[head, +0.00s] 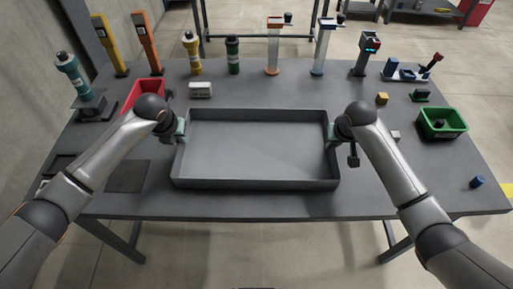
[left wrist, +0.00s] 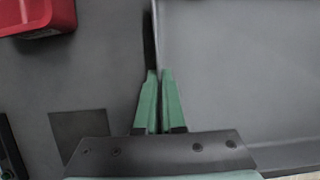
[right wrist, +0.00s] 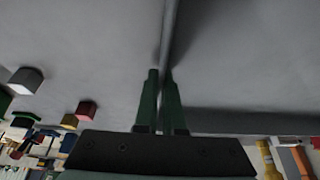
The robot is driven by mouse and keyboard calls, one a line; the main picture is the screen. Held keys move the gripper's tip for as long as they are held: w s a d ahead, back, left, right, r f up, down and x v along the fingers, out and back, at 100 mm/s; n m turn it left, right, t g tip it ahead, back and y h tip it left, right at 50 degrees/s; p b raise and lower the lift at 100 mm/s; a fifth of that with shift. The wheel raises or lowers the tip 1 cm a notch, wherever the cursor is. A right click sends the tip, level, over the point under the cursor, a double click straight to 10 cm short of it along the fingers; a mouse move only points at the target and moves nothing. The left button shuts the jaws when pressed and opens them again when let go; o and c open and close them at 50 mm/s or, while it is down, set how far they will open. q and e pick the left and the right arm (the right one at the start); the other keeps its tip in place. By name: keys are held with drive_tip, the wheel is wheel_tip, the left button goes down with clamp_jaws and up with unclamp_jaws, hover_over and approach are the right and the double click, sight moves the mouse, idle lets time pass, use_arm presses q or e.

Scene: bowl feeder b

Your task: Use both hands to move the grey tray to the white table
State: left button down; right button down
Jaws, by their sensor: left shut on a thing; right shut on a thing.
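The grey tray (head: 256,178) is a shallow, empty rectangular tray at the middle of the dark grey table. My left gripper (head: 180,134) is shut on the tray's left wall; the left wrist view shows its green fingers (left wrist: 157,82) on either side of the wall. My right gripper (head: 332,134) is shut on the tray's right wall, and its fingers (right wrist: 160,78) pinch the rim in the right wrist view. The tray looks level; I cannot tell whether it touches the table. No white table is in view.
The dark grey table (head: 400,160) holds a red bin (head: 146,90) at left and a green bin (head: 441,124) at right. Several coloured tools and stands line the back edge. A white box (head: 200,90) stands behind the tray. A blue piece (head: 477,182) lies near the right edge.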

use_arm(q)
drive_tip(key=shift+w+r, duration=0.1)
drive_tip(key=shift+r, duration=0.1)
use_arm(e)
drive_tip(key=shift+r, duration=0.15)
